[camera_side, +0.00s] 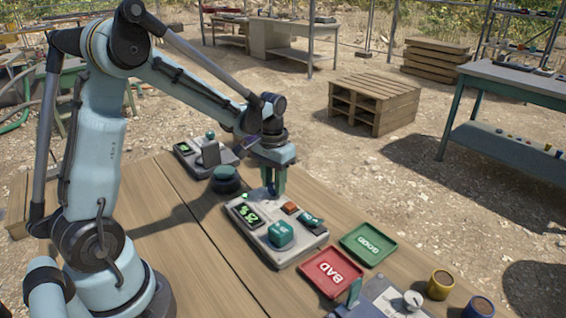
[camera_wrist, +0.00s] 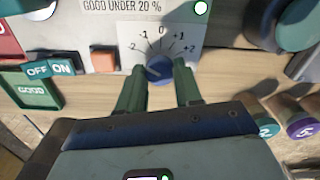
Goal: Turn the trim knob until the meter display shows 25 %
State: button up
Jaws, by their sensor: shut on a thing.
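The meter (camera_side: 290,255) is a pale box on the wooden bench in the side view. Its display (camera_side: 249,215) shows green figures that look like 25 %, though they are small and tilted. The blue trim knob (camera_wrist: 159,74) is in the wrist view, below a white scale (camera_wrist: 163,36) running from -2 to +2. A pale pointer mark on the knob is toward the left, near the -2 side. My gripper (camera_wrist: 161,70) is shut on the knob, one green finger on each side. In the side view my gripper (camera_side: 273,188) is at the meter's back edge and hides the knob.
A teal block (camera_side: 281,234) sits on the meter, with a red button (camera_side: 290,207) and an OFF/ON switch (camera_wrist: 50,69) nearby. A dark teal dome (camera_side: 226,180) stands close behind. A red BAD tray (camera_side: 318,287) and green GOOD tray (camera_side: 350,250) lie to the right.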

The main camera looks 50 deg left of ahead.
dwell(0.4)
jog(key=o, duration=1)
jog(key=shift+o, duration=0.2)
notch_tip(320, 180, up, 12)
jog(key=shift+d+r, duration=0.1)
jog(key=s+d+f+m+t, duration=0.2)
jog(key=s+d+t, duration=0.5)
jog(key=s+d, duration=0.2)
jog(key=shift+s+d+f+m, duration=0.3)
jog(key=shift+s+d+f, duration=0.1)
jog(key=shift+d, duration=0.25)
